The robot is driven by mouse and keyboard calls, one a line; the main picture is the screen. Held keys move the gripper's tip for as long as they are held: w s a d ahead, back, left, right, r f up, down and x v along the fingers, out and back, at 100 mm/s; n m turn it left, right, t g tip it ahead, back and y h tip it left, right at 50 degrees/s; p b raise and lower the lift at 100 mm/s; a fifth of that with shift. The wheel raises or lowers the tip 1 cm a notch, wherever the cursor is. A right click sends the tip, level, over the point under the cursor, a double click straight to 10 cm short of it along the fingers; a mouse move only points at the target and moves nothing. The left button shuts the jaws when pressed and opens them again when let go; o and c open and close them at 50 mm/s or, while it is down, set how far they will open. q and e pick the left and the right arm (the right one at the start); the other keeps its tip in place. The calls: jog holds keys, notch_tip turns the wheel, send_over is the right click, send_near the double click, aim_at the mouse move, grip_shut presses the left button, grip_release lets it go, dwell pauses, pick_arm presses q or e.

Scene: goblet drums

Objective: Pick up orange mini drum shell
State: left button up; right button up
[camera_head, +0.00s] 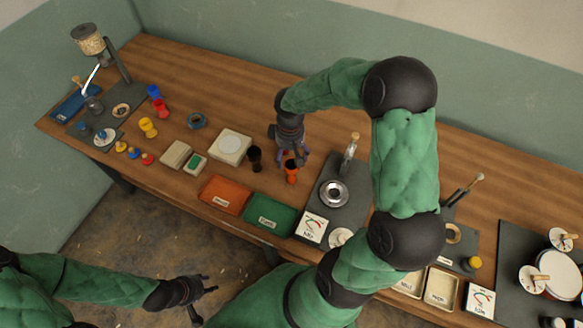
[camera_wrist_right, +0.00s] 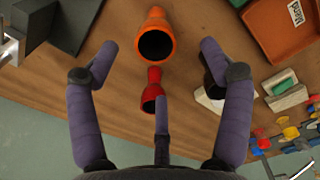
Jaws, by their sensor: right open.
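The orange mini drum shell (camera_head: 291,174) stands on the wooden table below my right gripper (camera_head: 291,157). In the right wrist view the orange shell (camera_wrist_right: 154,20) shows its dark open mouth, beyond the spread fingers of the right gripper (camera_wrist_right: 158,62). That gripper is open and empty. A red shell (camera_wrist_right: 153,76) lies between its fingers in that picture, nearer the palm than the orange one; I cannot tell whether a finger touches it. My left gripper (camera_head: 205,292) is open and empty, away from the table at the lower left.
A black shell (camera_head: 255,157) stands left of the orange one. A dark station with a metal bowl (camera_head: 334,194) is close on the right. An orange tray (camera_head: 225,195) and a green tray (camera_head: 270,215) lie along the front edge. Bare wood lies behind the black shell.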

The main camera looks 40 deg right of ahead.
aim_at(292, 165)
notch_tip(292, 165, down, 3)
jog(key=shift+w+d+f, duration=0.1)
jog(key=shift+f, duration=0.1)
jog(key=shift+d+f+b, duration=0.2)
jog(key=shift+f+b, duration=0.2)
jog(key=shift+f, duration=0.9)
jog(key=shift+d+f+b, duration=0.15)
jog(key=shift+f+b, duration=0.2)
jog(key=shift+f, duration=0.9)
jog(key=c, duration=1.3)
